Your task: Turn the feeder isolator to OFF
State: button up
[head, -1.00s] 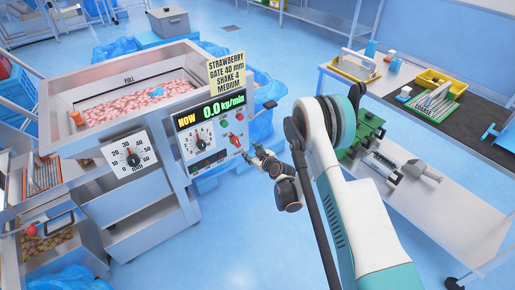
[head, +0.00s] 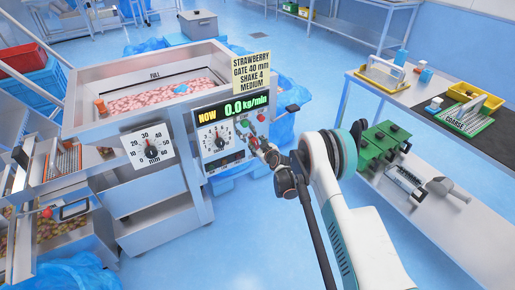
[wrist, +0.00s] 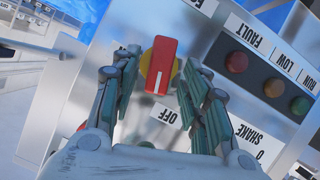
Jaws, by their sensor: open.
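The feeder isolator (wrist: 161,65) shows in the wrist view as a red bar handle on a yellow disc. The white line on its handle lies at the lower end, on the side of the OFF label (wrist: 165,114), which appears upside down. My gripper (wrist: 163,72) is open, with one finger on each side of the handle; I cannot tell whether either touches it. In the head view my gripper (head: 258,148) is at the right part of the feeder's control panel (head: 211,162) and covers most of the isolator.
Indicator lamps (wrist: 272,88) sit on the panel right of my gripper in the wrist view. The feeder display (head: 246,107) reads 0.0 kg/min. A yellow recipe card (head: 251,72) stands above it. A bench (head: 405,95) with trays is at right; open floor lies between.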

jog(key=shift+w+a+f, duration=0.1)
jog(key=shift+w+a, duration=0.1)
jog(key=shift+w, duration=0.1)
jog(key=shift+c, duration=0.6)
grip_shut()
jog(key=n, duration=0.1)
jog(key=n+t+h, duration=0.1)
jog(key=shift+s+a+f+n, duration=0.15)
jog(key=shift+n, duration=0.25)
